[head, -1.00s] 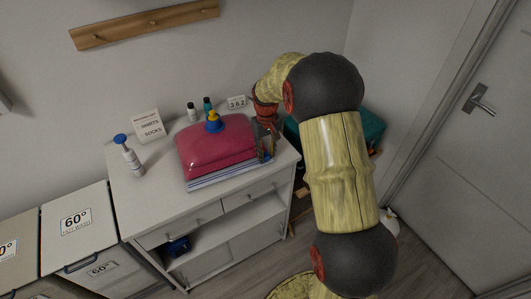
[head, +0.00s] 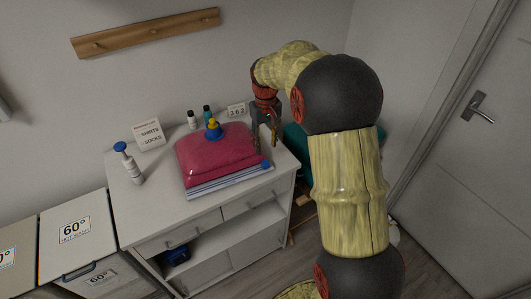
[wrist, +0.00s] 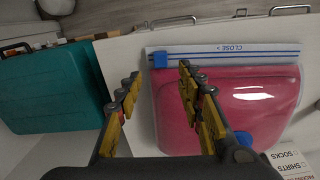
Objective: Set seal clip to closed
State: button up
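A clear bag with pink contents (head: 215,150) lies on the white cabinet top. Its striped seal strip (head: 225,180) runs along the front edge and also shows in the wrist view (wrist: 265,52), with the word CLOSE on it. The blue seal clip (head: 265,165) sits at the strip's right end; in the wrist view it is at the left end (wrist: 160,60). My gripper (head: 267,133) is open and empty, above the bag's right side and behind the clip. In the wrist view, its fingertips (wrist: 160,70) appear either side of the clip, without visible contact.
A blue and yellow piece (head: 213,128) stands on the bag. A pump bottle (head: 129,163), a sign (head: 148,135), small bottles (head: 192,119) and a number display (head: 236,110) stand around it. A teal case (wrist: 45,88) is beside the cabinet.

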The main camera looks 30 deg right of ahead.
jog(key=shift+r, duration=1.3)
jog(key=s+a+r+t, duration=0.2)
jog(key=s+a, duration=0.3)
jog(key=s, duration=0.4)
jog(key=s+a+r+t, duration=0.1)
jog(key=s+a+r, duration=0.4)
jog(key=s, duration=0.5)
jog(key=s+a+r+n+t, duration=0.1)
jog(key=s+a+r+t, duration=0.1)
jog(key=s+a+r, duration=0.2)
jog(key=shift+s+a+t, duration=0.3)
jog(key=shift+s+a, duration=1.35)
jog(key=shift+s, duration=1.2)
